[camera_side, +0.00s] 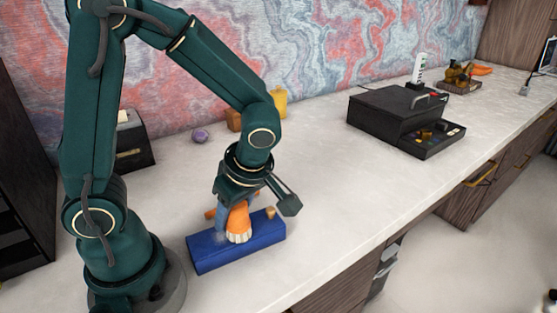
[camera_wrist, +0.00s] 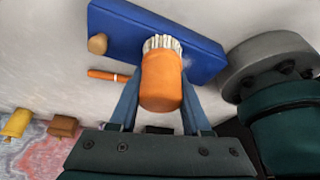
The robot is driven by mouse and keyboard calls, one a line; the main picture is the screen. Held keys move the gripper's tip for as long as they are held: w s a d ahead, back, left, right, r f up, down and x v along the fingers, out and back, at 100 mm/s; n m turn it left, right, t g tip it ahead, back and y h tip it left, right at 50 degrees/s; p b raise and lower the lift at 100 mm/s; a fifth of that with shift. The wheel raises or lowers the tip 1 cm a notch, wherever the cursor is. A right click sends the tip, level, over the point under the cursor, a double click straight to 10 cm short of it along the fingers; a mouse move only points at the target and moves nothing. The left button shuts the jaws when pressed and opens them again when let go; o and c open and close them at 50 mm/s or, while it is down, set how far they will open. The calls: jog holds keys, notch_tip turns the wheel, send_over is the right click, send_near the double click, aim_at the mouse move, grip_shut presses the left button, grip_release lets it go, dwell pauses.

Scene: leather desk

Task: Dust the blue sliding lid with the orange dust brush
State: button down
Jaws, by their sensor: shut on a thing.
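The blue sliding lid (camera_side: 209,254) is a flat blue box shape with a small tan knob (camera_side: 270,212) near its right end; the lid also shows in the wrist view (camera_wrist: 205,48). My gripper (camera_side: 229,213) is shut on the orange dust brush (camera_side: 239,219), just over the lid's middle. In the wrist view the brush (camera_wrist: 161,82) sits between my two blue-grey fingers, its pale bristles pointing at the lid. The bristles appear to touch or nearly touch the lid's top. A thin orange stick (camera_wrist: 107,75) lies beside the lid, perhaps the brush's handle.
A purple ball (camera_side: 200,136), a brown block (camera_side: 233,120) and a yellow object (camera_side: 280,102) stand near the wall. The counter right of the lid is clear; its front edge is close.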

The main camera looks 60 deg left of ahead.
jog(key=shift+w+a, duration=0.1)
jog(key=shift+a, duration=0.4)
jog(key=shift+s, duration=0.45)
jog(key=shift+s+d, duration=0.1)
jog(key=shift+d, duration=0.65)
jog(key=shift+a+r, duration=0.1)
jog(key=shift+r, duration=4.05)
